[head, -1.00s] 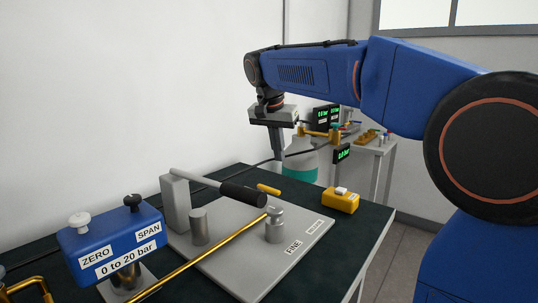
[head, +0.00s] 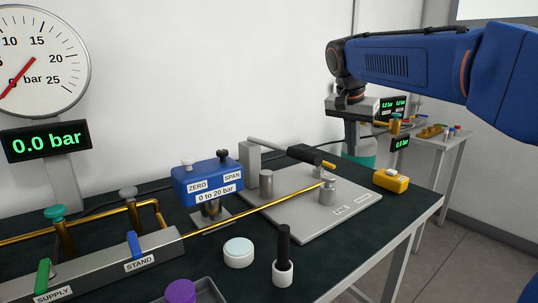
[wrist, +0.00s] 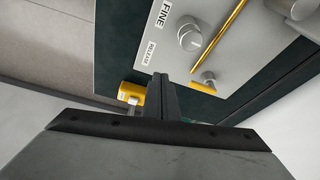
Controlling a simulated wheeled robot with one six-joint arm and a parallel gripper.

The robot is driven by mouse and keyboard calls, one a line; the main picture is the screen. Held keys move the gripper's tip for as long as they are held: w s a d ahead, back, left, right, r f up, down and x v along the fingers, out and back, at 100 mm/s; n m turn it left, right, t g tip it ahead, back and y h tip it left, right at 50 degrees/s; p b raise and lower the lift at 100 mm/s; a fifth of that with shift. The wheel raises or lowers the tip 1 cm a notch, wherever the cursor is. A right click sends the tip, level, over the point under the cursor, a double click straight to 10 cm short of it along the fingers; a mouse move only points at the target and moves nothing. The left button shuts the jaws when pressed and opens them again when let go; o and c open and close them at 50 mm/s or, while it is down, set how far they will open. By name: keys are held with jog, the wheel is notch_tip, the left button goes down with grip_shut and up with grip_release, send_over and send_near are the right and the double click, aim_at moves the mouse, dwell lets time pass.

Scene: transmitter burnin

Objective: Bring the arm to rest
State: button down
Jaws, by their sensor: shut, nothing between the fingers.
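My blue arm (head: 405,55) reaches in from the right in the head view. My gripper (head: 350,148) hangs from it, pointing down, above the far end of the dark bench (head: 345,272). The gripper is shut and empty. In the wrist view its fingers (wrist: 161,98) are together, with the grey base plate (wrist: 225,70) and yellow box (wrist: 131,95) beyond them. In the head view, the yellow box (head: 391,180) lies right of and below the gripper, apart from it.
The grey plate (head: 300,222) carries a black-handled lever (head: 303,153). A blue transmitter (head: 207,181), a manifold (head: 100,262), a white-based black post (head: 283,262) and a round white-and-grey piece (head: 238,252) stand nearer. A gauge (head: 62,70) is at left. A second table (head: 440,142) stands behind.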

jog(key=s+d+f+n, duration=0.1)
jog(key=s+f+n, duration=0.1)
jog(key=s+f, duration=0.6)
jog(key=s+d+f+n+t+y, duration=0.1)
jog(key=s+d+f+n, duration=0.1)
jog(key=s+f, duration=0.6)
jog(key=s+d+f+n+y, duration=0.1)
jog(key=s+f+n, duration=0.3)
jog(key=s, duration=1.3)
notch_tip(320, 180, down, 4)
jog(key=shift+s+d+f+t, duration=0.15)
jog(key=shift+d+t, duration=0.25)
jog(key=shift+d, duration=0.3)
